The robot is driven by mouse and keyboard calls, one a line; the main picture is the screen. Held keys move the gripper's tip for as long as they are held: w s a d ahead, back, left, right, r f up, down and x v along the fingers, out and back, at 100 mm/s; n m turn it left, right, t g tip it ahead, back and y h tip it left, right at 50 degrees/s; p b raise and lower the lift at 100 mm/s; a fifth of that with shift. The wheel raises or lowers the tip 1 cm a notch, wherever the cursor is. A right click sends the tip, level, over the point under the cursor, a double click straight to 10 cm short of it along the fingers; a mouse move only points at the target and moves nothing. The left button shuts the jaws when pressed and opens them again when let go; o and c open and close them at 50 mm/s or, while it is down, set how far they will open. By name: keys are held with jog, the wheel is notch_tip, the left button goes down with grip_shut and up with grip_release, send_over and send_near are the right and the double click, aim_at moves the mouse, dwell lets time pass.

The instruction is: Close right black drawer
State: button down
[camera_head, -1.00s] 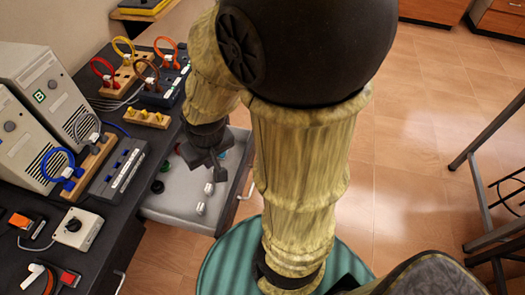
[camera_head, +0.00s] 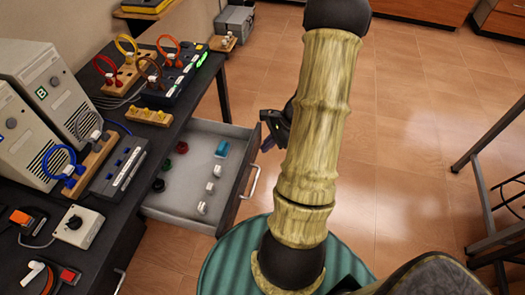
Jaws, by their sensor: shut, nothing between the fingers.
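The black drawer (camera_head: 236,196) stands open under the dark table, pulled out to the right. My gripper (camera_head: 266,147) is shut and empty, just outside the drawer, to the right of the front's far end. My arm hides part of it, and I cannot tell whether it touches the front.
The table (camera_head: 62,215) carries grey units (camera_head: 35,110), cables and switch boxes. A second handle (camera_head: 119,283) shows at lower left. A grey case (camera_head: 235,20) stands on the floor at the back. The tiled floor (camera_head: 420,150) at right is clear up to a metal frame (camera_head: 490,160).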

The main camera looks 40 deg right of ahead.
jog(key=s+d+f+m+t, duration=0.2)
jog(key=d+f+m+t, duration=0.2)
jog(key=d+m, duration=0.4)
jog(key=shift+d+f, duration=0.85)
jog(key=shift+d, duration=0.1)
jog(key=shift+s, duration=0.1)
send_near(255, 153)
jog(key=x, duration=0.5)
jog(key=shift+s+f+p, duration=0.2)
jog(key=shift+f+p, duration=0.15)
jog(key=shift+f, duration=0.05)
jog(key=shift+w+a, duration=0.2)
jog(key=shift+w, duration=0.15)
jog(key=shift+w, duration=0.15)
